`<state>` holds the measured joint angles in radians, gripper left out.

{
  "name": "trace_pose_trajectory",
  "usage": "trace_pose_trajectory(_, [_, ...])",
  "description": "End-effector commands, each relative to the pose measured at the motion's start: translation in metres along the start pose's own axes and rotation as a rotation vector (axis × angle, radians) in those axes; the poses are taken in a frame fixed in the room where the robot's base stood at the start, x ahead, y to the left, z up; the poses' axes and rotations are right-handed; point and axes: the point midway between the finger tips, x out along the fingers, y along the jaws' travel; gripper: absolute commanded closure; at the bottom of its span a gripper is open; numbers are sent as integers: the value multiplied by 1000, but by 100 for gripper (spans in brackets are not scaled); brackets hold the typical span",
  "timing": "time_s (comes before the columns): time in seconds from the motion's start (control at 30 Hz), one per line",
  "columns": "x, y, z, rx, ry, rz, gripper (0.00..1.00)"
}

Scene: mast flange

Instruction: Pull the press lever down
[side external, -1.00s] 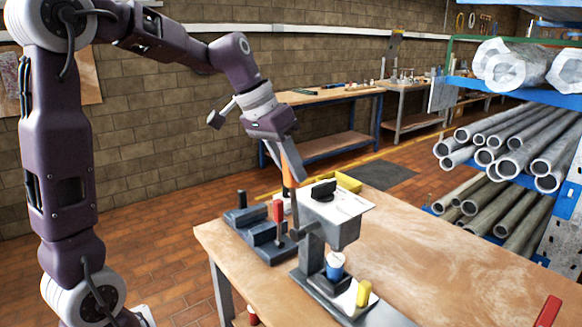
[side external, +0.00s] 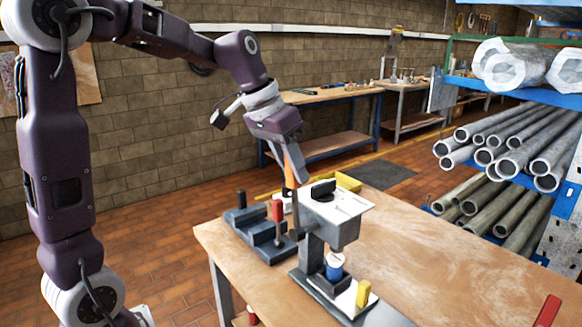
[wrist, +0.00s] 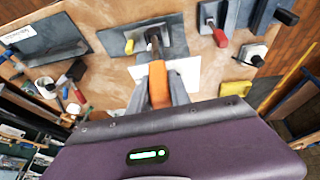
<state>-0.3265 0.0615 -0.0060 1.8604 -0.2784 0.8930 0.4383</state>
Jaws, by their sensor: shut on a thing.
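The press (side external: 333,232) stands on the wooden bench, with a grey column, a white top plate (side external: 347,203) and a black block on top. Its lever has an orange handle (wrist: 159,88), which points up behind the head in the side view. My gripper (side external: 294,172) comes down from above left and is shut on the orange handle. In the wrist view the handle lies between the two grey fingers of my gripper (wrist: 159,95). A blue and white cylinder (side external: 334,266) stands under the press head. The lever's pivot is hidden in the side view.
Dark clamps (side external: 262,234) with red and black handles stand close left of the press. A yellow handle (side external: 363,293) stands at its front and a yellow bin (side external: 347,182) behind. Pipe racks stand farther right.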

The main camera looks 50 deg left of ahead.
Motion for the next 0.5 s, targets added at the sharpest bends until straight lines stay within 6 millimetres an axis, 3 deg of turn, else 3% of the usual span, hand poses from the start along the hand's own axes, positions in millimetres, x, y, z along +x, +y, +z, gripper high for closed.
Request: trace_pose_trajectory(0.5, [13, 67, 4, 182, 5, -398, 100])
